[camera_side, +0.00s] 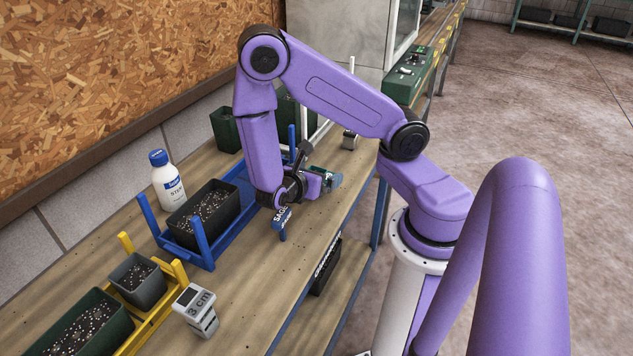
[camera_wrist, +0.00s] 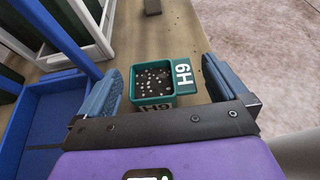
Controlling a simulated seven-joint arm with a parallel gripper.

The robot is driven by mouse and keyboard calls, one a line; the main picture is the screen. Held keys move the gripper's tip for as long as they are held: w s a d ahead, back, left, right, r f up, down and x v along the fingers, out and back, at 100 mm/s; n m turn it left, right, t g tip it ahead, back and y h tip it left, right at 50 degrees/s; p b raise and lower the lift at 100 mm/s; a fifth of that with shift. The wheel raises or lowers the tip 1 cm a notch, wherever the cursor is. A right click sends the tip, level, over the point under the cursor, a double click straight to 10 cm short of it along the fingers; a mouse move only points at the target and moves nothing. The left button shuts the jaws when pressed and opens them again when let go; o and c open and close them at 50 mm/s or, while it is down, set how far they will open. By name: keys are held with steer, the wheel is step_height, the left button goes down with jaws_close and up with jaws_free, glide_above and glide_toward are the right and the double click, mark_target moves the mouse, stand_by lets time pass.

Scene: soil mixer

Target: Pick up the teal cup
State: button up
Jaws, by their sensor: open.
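The teal cup (camera_wrist: 185,74) is square, filled with dark soil with white specks, and marked H9. In the wrist view it stands upright on the table, between and just beyond my gripper's two blue-grey fingers (camera_wrist: 162,74). The fingers are apart, with visible gaps to the cup on both sides. In the side view my gripper (camera_side: 298,202) is low over the table, right of the blue rack. A teal patch beside it there looks like the cup (camera_side: 332,179), partly hidden by my gripper.
A blue rack (camera_side: 226,246) holding a black soil pot (camera_side: 204,217) is close on the left. A grey block (camera_side: 349,140) lies beyond. The table's edge is close on the right.

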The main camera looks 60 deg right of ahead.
mark_target(322, 170)
steer(key=shift+x, duration=1.85)
steer(key=shift+c, duration=0.3)
steer(key=c, duration=0.9)
steer(key=shift+r, duration=0.2)
